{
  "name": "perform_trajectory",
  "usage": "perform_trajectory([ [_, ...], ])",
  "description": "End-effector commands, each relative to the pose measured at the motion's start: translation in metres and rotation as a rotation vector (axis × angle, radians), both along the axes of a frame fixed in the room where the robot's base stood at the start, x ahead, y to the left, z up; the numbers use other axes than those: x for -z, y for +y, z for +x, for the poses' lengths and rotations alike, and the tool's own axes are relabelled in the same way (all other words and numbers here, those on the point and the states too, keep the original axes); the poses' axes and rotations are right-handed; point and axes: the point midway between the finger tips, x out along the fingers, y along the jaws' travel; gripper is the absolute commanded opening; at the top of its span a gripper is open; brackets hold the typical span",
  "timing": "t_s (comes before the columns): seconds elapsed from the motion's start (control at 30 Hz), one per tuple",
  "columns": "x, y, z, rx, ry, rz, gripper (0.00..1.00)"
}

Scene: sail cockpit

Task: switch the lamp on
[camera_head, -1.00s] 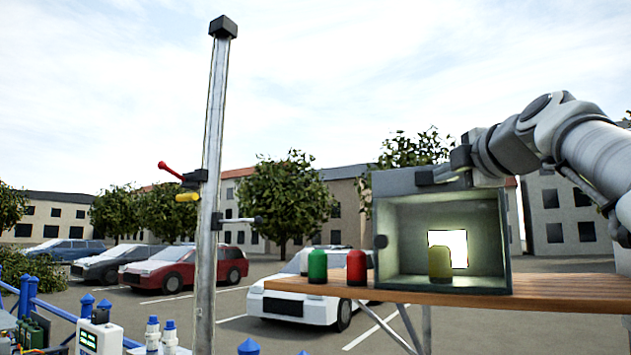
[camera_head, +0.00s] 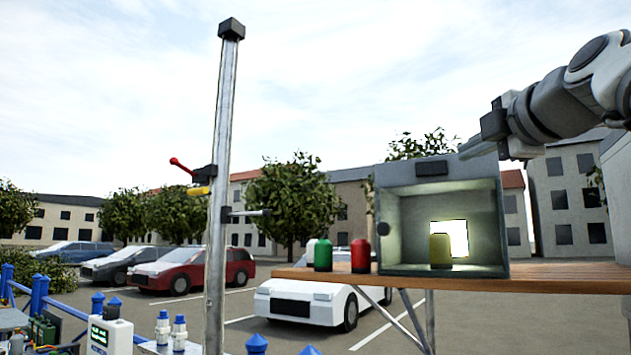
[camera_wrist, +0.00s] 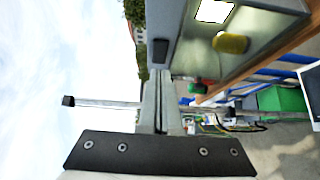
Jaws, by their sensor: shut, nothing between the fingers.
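An open-fronted grey box (camera_head: 389,262) stands on a wooden table, with a bright white square panel (camera_head: 462,232) glowing inside it; its inner walls are lit. A black block (camera_head: 432,168), possibly the switch, sits on the box's upper front edge and also shows in the wrist view (camera_wrist: 160,50). Whether it is pressed cannot be told. My gripper (camera_head: 478,150) is shut and empty, above the box's top right part. In the wrist view its fingers (camera_wrist: 160,80) point towards the black block, apparently with a small gap.
A yellow rounded object (camera_head: 440,250) stands inside the box. Green (camera_head: 323,255) and red (camera_head: 361,256) ones stand left of it on the table (camera_head: 570,276). A tall metal post (camera_head: 221,150) with levers stands further left. Open air lies above the box.

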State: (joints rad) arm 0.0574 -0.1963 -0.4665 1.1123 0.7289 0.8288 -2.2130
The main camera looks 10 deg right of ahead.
Motion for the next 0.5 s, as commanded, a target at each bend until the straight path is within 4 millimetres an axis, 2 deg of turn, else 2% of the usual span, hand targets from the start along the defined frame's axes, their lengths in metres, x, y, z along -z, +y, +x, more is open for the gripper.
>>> perform_trajectory([
  [0.03,0.001,-0.003,-0.011,-0.001,-0.004,0.0,0.0],
  [0.2,0.0,-0.011,-0.036,-0.001,-0.001,0.0,0.0],
  [0.5,0.0,-0.014,-0.046,-0.001,0.001,0.0,0.0],
])
